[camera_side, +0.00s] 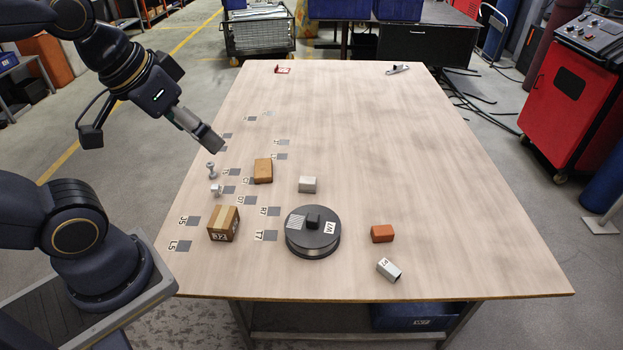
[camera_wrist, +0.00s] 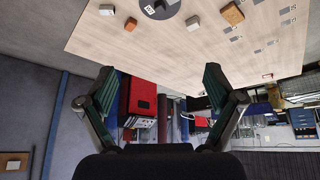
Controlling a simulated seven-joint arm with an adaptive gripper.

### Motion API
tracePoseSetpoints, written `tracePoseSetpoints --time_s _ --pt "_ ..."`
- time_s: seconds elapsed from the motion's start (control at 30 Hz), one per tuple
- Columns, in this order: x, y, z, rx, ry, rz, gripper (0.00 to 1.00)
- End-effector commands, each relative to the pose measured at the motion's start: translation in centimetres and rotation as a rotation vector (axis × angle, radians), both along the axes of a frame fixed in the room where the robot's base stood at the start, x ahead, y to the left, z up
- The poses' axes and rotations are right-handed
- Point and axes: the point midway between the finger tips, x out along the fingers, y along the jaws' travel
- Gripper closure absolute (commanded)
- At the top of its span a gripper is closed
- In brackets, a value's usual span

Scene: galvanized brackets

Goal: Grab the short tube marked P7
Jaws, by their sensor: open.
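A short grey square tube (camera_side: 388,271) lies on the table near its front edge, right of centre. It has a white label, too small to read surely, and a dark open end. It also shows in the wrist view (camera_wrist: 106,10) at the top edge. My gripper (camera_side: 215,146) is above the table's left edge in the side view, far from the tube, up and to the left of it. In the wrist view my gripper (camera_wrist: 159,82) has its two fingers wide apart with nothing between them.
A dark round weight (camera_side: 312,232) and an orange block (camera_side: 382,233) lie near the tube. A grey block (camera_side: 307,184), a wooden block (camera_side: 263,171), a labelled box (camera_side: 224,223) and small bolts (camera_side: 211,170) stand further left. The table's right half is mostly clear.

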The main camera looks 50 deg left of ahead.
Motion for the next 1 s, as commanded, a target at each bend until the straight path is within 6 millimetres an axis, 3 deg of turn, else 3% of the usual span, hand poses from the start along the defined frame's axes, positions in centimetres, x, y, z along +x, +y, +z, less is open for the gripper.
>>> tracePoseSetpoints --time_s 0.1,0.2,0.33,0.47,0.57,0.73,0.87,1.0 --pt "2.6 0.0 4.0 -0.028 -0.075 0.047 0.08" --pt "6.4 -0.6 6.5 -0.058 -0.08 0.072 0.08" --pt "12.1 -2.2 8.0 -0.088 -0.05 0.083 0.08" --pt "18.6 -4.8 7.2 -0.109 0.007 0.08 0.08" --pt "23.4 -7.4 4.7 -0.116 0.064 0.07 0.08" --pt "29.9 -12.8 -2.9 -0.106 0.177 0.042 0.08" --pt "32.4 -17.0 -10.9 -0.08 0.276 0.007 0.08" --pt "32.3 -20.3 -19.3 -0.036 0.379 -0.038 0.08"
